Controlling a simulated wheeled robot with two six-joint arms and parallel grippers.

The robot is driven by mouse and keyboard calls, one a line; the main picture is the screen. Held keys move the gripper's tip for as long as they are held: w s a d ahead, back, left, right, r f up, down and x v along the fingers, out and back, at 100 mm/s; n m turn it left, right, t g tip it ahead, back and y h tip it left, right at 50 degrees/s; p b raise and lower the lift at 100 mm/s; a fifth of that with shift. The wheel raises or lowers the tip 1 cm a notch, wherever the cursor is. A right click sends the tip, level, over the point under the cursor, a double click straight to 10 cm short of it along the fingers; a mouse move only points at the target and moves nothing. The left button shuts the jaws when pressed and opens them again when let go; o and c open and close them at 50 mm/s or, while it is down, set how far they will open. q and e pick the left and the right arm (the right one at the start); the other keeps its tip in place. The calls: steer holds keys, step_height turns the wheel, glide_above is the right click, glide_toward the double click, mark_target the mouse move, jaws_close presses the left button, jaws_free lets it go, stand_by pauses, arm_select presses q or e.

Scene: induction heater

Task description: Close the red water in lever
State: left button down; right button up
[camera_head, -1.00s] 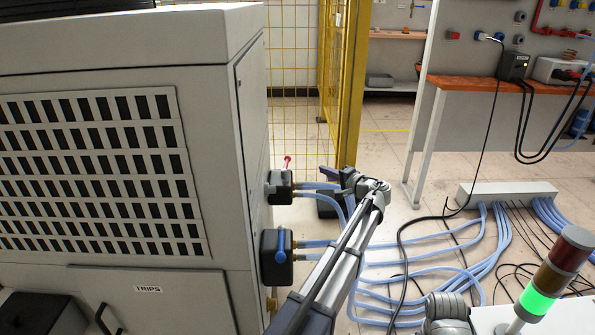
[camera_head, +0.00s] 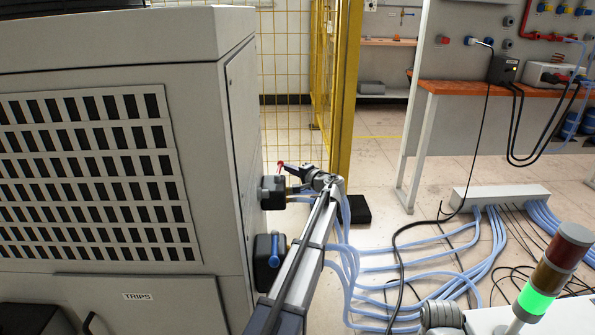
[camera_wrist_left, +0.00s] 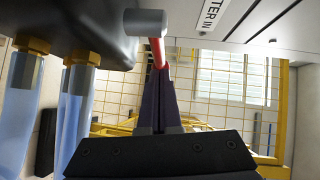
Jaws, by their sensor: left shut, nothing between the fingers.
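The red water in lever (camera_head: 280,167) stands on top of the upper black valve box (camera_head: 272,194) on the cabinet's right side. In the left wrist view the red lever (camera_wrist_left: 158,50) runs down from a grey cylindrical pivot (camera_wrist_left: 146,22). My left gripper (camera_head: 288,169) is shut and empty, its fingertips right beside the lever. In the left wrist view the dark fingers (camera_wrist_left: 160,75) overlap the lever's lower end; I cannot tell whether they touch it. My right gripper is not in view.
The lower valve box (camera_head: 268,262) has a blue lever (camera_head: 275,250). Blue hoses (camera_head: 345,262) run from the boxes below my left arm. The grey cabinet (camera_head: 237,120) stands left, and a yellow fence (camera_head: 340,90) stands behind. A label (camera_wrist_left: 214,12) reads "TER IN".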

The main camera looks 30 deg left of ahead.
arm_select(q)
steer(key=shift+a, duration=0.2)
steer(key=shift+s+a, duration=0.2)
steer(key=shift+a, duration=0.5)
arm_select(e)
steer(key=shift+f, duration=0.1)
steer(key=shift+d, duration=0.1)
arm_select(q)
steer(key=d+r+p, duration=0.2)
steer(key=d, duration=1.1)
steer(key=shift+d, duration=0.2)
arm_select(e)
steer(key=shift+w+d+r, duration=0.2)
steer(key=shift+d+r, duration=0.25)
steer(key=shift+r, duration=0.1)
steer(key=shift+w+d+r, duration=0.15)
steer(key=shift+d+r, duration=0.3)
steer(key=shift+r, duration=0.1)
